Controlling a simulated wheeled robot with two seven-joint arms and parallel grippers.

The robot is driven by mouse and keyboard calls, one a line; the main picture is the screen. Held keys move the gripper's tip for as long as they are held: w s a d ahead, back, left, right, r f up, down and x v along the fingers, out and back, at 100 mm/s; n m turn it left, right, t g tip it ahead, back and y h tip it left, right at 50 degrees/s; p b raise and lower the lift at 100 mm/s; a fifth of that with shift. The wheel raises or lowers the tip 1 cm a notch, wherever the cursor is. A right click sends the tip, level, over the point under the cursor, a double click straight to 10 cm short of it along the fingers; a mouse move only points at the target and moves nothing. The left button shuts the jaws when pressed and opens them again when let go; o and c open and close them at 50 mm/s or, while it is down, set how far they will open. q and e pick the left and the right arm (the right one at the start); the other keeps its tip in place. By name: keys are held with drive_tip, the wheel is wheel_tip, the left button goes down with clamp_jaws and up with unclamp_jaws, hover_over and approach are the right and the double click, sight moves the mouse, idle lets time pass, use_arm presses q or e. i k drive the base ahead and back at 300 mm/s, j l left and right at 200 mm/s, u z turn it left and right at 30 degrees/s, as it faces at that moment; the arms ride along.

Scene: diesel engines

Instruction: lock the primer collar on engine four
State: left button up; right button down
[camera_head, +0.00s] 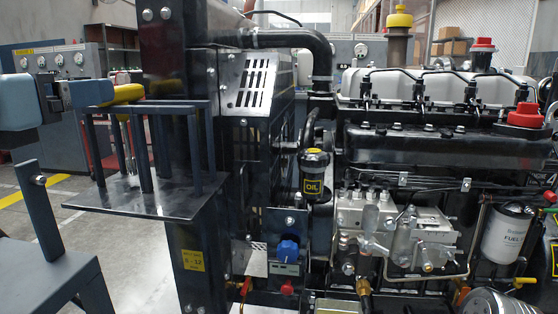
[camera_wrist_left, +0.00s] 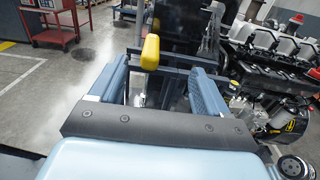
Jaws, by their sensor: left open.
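My left gripper (camera_head: 98,93) comes in from the left in the head view, level with the top of a small rack. Its two fingers stand wide apart in the left wrist view (camera_wrist_left: 160,78). A yellow-handled tool (camera_head: 128,93) stands in the rack, with a thin metal shaft below the handle. In the left wrist view the yellow handle (camera_wrist_left: 150,52) appears between the fingers, clear of both. The engine (camera_head: 400,145) fills the right of the head view, with a silver pump block (camera_head: 410,228) on its side. I cannot tell which part is the primer collar.
The rack has a dark shelf (camera_head: 150,200) with upright posts and is fixed beside a black column (camera_head: 165,60). An oil filler (camera_head: 315,172), a blue knob (camera_head: 288,250) and a white fuel filter (camera_head: 507,235) crowd the engine side. Open floor lies at the left.

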sight(371, 244)
drive_tip(key=k+l, duration=0.7)
drive_tip(key=l, duration=0.15)
